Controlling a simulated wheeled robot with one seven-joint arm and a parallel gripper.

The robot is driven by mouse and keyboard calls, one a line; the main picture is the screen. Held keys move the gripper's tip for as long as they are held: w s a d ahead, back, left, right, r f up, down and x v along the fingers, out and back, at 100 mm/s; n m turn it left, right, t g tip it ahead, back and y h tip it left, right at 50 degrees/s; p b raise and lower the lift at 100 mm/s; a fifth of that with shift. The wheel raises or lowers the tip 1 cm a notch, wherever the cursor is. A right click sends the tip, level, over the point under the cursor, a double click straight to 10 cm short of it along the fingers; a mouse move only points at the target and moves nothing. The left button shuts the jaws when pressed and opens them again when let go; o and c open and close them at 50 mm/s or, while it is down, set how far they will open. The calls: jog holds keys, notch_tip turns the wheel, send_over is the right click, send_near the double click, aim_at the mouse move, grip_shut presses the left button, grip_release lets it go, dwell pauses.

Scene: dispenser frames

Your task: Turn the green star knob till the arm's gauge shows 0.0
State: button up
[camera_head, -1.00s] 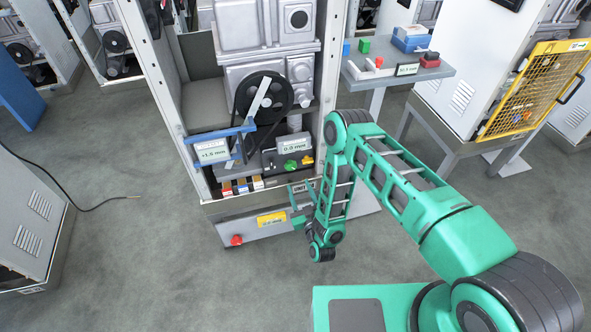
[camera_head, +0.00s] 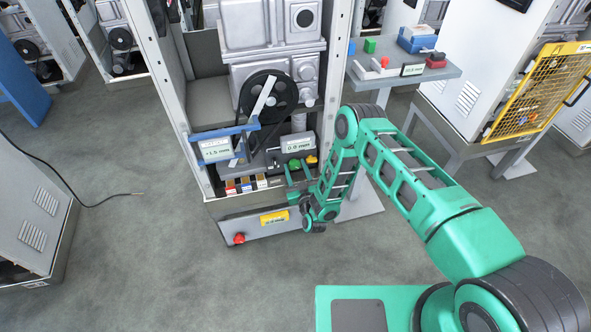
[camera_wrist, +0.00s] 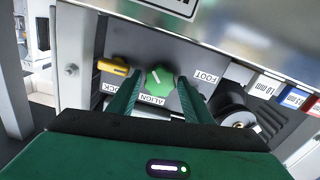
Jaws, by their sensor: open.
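The green star knob (camera_head: 294,163) sits low inside the open machine, below a grey readout box (camera_head: 298,143) showing 0.0 mm. In the wrist view the knob (camera_wrist: 159,81) has a white pointer line and an ALIGN label. The arm's gauge (camera_head: 214,149), a display on a blue bracket (camera_head: 222,132), shows +1.5 mm. My gripper (camera_head: 293,184) is close in front of the knob. In the wrist view its two open fingers (camera_wrist: 158,88) point at the knob, one on each side; whether they touch it I cannot tell.
A yellow lever (camera_wrist: 112,67) stands left of the knob in the wrist view. Coloured blocks (camera_head: 246,184) line the machine's ledge, with a red button (camera_head: 239,238) below. A side table (camera_head: 440,70) stands at right.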

jog(key=shift+a, duration=0.1)
jog(key=c, duration=0.8)
jog(key=m, duration=1.1)
jog(key=shift+f+m, duration=0.1)
jog(key=shift+m, duration=0.3)
jog(key=shift+d, duration=0.2)
jog(key=o, duration=0.8)
